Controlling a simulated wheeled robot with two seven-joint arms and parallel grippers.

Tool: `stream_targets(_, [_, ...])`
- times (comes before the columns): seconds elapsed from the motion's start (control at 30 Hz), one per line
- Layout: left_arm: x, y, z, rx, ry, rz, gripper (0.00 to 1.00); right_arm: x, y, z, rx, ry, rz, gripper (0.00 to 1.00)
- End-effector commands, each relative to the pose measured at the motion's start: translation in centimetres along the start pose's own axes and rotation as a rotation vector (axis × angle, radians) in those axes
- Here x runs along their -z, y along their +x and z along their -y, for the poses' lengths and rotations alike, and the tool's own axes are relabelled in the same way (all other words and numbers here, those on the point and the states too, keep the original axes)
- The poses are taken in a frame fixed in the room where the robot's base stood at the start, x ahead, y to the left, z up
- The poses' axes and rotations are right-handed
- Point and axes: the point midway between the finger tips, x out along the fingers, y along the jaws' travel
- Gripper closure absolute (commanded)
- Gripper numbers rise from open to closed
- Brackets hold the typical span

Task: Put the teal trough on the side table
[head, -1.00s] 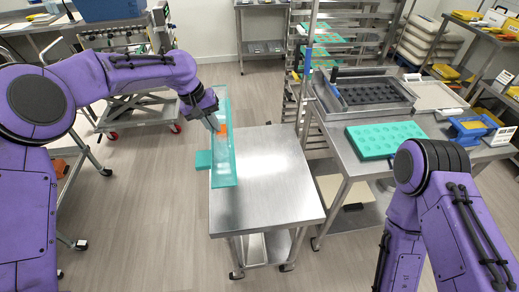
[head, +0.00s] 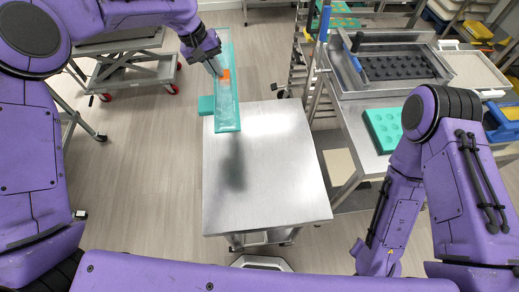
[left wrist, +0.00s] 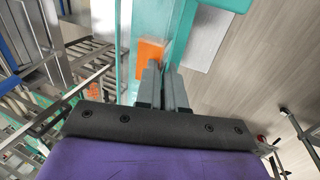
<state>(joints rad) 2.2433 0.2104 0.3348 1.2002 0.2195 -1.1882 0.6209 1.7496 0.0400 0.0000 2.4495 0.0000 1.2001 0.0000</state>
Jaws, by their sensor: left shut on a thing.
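The teal trough (head: 232,112) is long, with clear walls, an orange patch and a teal block on its left side. My left gripper (head: 218,68) is shut on it near the orange patch. In the left wrist view the fingers (left wrist: 162,84) press together beside the orange patch, and the trough (left wrist: 149,18) runs up past them. The steel side table (head: 262,185) is bare. The trough's near end hangs above its far left part, with a shadow on the top below, so it looks raised. My right gripper is not visible; only its arm shows.
A steel workbench (head: 352,130) at the right bears a dark mould tray (head: 405,68) and a teal mould (head: 384,128). A rack post (head: 318,70) stands behind the table. A cart (head: 125,72) is at the far left. Most of the table top is free.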

Motion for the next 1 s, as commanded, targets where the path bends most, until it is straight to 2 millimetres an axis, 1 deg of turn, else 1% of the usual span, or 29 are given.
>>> stream_targets(0.03, [0.0,1.1,0.1,-0.002,0.003,-0.002,1.00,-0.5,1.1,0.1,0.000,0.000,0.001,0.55])
stream_targets(0.13, [0.0,2.1,0.3,-0.002,0.005,-0.001,1.00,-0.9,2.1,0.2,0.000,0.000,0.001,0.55])
stream_targets(0.43, [0.0,7.0,1.9,-0.002,0.004,-0.001,1.00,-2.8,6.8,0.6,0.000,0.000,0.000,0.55])
stream_targets(0.57, [0.0,8.4,2.4,-0.002,0.003,-0.002,1.00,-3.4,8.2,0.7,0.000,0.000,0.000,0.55])
stream_targets(0.63, [-0.3,8.6,2.4,-0.002,0.003,-0.002,1.00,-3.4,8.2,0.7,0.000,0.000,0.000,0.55])
stream_targets(0.67, [-0.7,8.7,2.3,-0.002,0.003,0.001,1.00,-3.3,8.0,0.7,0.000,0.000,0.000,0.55])
stream_targets(0.77, [-2.9,9.5,1.8,-0.001,0.004,0.003,1.00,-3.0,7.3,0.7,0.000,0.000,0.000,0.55])
stream_targets(0.9, [-6.9,11.5,1.1,-0.001,0.005,0.003,1.00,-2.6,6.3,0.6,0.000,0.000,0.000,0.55])
stream_targets(0.97, [-8.6,12.5,0.8,0.000,0.005,0.004,1.00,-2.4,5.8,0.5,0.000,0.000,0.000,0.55])
stream_targets(1.0, [-9.5,13.6,0.8,0.001,0.003,0.005,1.00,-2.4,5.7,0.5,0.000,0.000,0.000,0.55])
